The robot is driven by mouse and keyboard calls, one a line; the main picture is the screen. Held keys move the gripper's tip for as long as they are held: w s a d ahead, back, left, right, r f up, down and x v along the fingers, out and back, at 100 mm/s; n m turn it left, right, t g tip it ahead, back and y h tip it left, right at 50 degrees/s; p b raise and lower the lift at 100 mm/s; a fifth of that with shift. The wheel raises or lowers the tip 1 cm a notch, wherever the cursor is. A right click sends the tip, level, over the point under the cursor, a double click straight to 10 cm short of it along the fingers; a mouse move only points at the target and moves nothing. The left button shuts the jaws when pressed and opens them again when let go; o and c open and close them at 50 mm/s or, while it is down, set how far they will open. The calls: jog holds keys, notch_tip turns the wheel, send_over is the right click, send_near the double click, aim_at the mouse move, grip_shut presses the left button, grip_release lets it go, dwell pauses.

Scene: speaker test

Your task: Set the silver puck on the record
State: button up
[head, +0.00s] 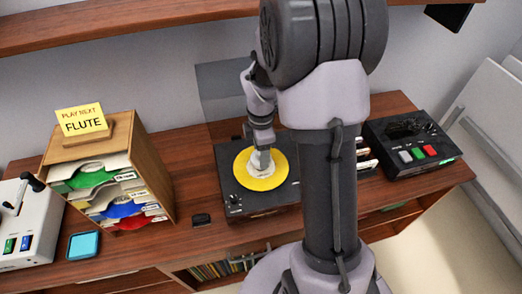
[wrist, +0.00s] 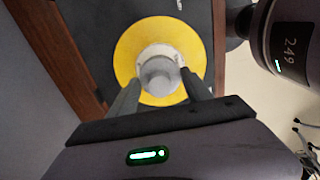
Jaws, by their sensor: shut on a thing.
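The yellow record (head: 247,181) lies flat on the black turntable (head: 265,207) at the middle of the desk. It also shows in the wrist view (wrist: 127,48), with a pale centre. The silver puck (wrist: 158,74) is a round grey piece seen over the record's centre. My gripper (head: 262,163) points down over the record and is shut on the puck, with a finger on each side of it in the wrist view. In the head view the puck is mostly hidden by my fingers. I cannot tell whether it touches the record.
A wooden rack (head: 152,165) of coloured record sleeves stands left, with a yellow FLUTE sign (head: 83,121) on top. A black button box (head: 410,145) sits right.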

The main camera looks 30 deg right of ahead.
jog(key=shift+f+b, duration=0.9)
jog(key=shift+f, duration=0.4)
dwell(0.6)
jog(key=o, duration=1.7)
jog(key=shift+c, duration=0.2)
jog(key=shift+o, duration=0.3)
jog(key=o, duration=0.3)
notch_tip(320, 180, up, 5)
jog(key=p, duration=0.5)
jog(key=shift+r, duration=0.15)
